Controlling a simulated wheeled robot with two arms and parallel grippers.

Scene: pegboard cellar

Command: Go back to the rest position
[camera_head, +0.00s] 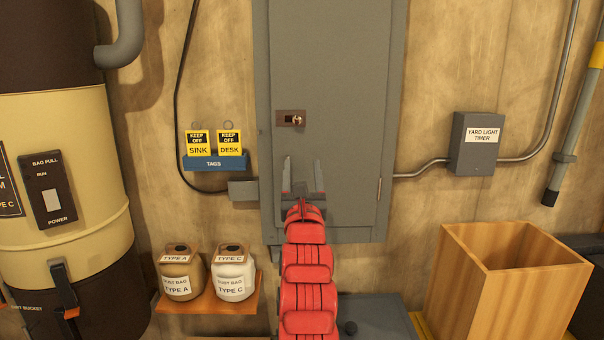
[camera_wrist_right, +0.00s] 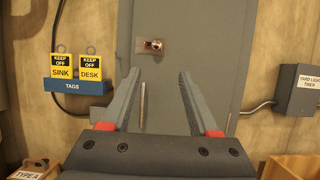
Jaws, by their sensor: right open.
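My right gripper (camera_head: 303,178) is open and empty in the head view, at the end of my red arm. It points up in front of the lower part of a closed grey cabinet door. The right wrist view also shows its two fingers (camera_wrist_right: 160,105) apart with nothing between them. The door (camera_head: 338,90) has a small latch plate (camera_head: 291,118) with a knob above the fingertips. The latch also shows in the right wrist view (camera_wrist_right: 153,45), above and between the fingers. My left gripper is not in either view.
A blue tag holder (camera_head: 215,163) with SINK and DESK tags hangs left of the cabinet. Two dust bag jars stand on a wooden shelf (camera_head: 208,302) below. A dust collector (camera_head: 60,190) is at far left. A timer box (camera_head: 474,143) and open wooden bin (camera_head: 500,295) are right.

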